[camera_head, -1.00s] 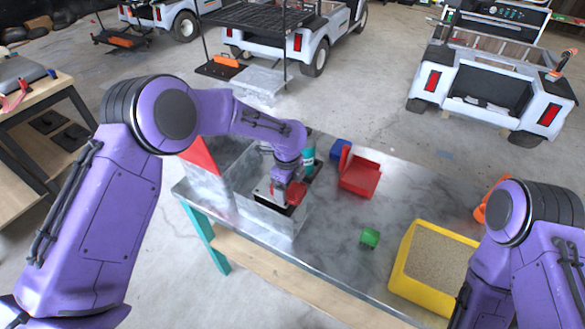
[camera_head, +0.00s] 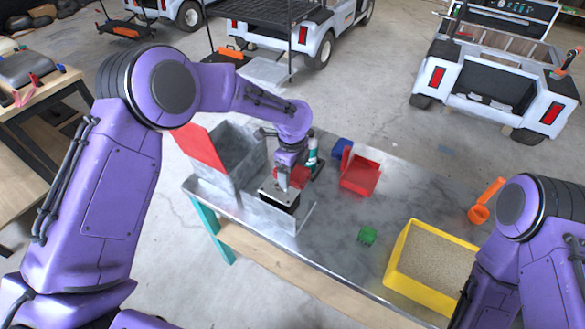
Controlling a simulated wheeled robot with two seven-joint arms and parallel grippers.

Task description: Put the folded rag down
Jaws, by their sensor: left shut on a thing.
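My left gripper (camera_head: 284,180) is over the left part of the metal table, pointing down. It is shut on a small red thing, which I take to be the folded rag (camera_head: 299,175); my wrist and fingers partly hide it. A grey plate with a black side (camera_head: 279,198) shows right at the jaws, beside a low metal wall (camera_head: 265,215). I cannot tell whether the rag touches anything below. My right arm comes in at the lower right, and its gripper is out of the picture.
On the metal table (camera_head: 330,235) stand a grey bin (camera_head: 238,150) with a red panel, a teal-and-white bottle (camera_head: 312,150), a red holder (camera_head: 360,176), a blue block (camera_head: 342,148), a green block (camera_head: 367,236), a yellow sand-filled tray (camera_head: 405,262) and an orange scoop (camera_head: 480,213). The table's middle is clear.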

